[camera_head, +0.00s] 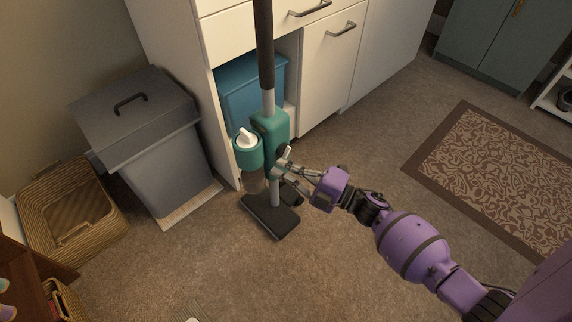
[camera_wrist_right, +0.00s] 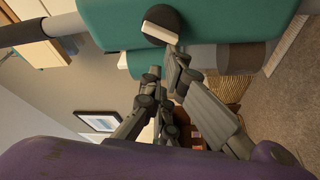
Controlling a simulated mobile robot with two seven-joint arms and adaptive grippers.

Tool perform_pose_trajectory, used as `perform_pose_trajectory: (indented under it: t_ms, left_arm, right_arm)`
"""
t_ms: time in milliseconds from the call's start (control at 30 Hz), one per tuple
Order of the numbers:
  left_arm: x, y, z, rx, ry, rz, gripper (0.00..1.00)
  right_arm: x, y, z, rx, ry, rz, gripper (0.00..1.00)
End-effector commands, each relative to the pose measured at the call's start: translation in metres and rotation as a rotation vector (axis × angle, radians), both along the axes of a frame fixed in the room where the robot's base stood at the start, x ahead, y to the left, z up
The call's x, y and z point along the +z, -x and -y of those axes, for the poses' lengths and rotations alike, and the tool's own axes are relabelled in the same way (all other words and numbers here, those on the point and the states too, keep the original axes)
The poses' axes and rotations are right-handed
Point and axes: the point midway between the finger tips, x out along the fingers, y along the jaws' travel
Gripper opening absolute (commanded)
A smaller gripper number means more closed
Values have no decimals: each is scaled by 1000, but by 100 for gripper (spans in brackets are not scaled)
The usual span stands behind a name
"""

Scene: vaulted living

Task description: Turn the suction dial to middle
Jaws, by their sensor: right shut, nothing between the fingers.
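A teal stick vacuum (camera_head: 270,127) stands upright on its dark floor head (camera_head: 270,216) in front of the white cabinet. Its suction dial (camera_wrist_right: 161,25) is a dark round knob with a pale pointer bar, on the teal body in the right wrist view. The dial also shows small in the head view (camera_head: 287,152), partly beside my fingers. My right gripper (camera_head: 284,166) is shut and empty, its fingertips (camera_wrist_right: 163,72) just beside the dial. I cannot tell whether a finger touches it. My left gripper is out of view.
A white-topped teal canister (camera_head: 247,155) is on the vacuum's left side. A grey lidded bin (camera_head: 155,150) and a wicker basket (camera_head: 70,215) stand at left. A patterned rug (camera_head: 500,175) lies at right. Carpet in front is mostly clear.

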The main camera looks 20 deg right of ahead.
Motion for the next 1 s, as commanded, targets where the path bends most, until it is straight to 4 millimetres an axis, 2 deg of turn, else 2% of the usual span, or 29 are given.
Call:
perform_pose_trajectory:
  t_ms: [367, 1000]
  left_arm:
    - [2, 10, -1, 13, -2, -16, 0]
    - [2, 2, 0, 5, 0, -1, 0]
  right_arm:
    - [-4, 0, 0, 0, 96, 35, 0]
    - [-8, 0, 0, 0, 201, 73, 0]
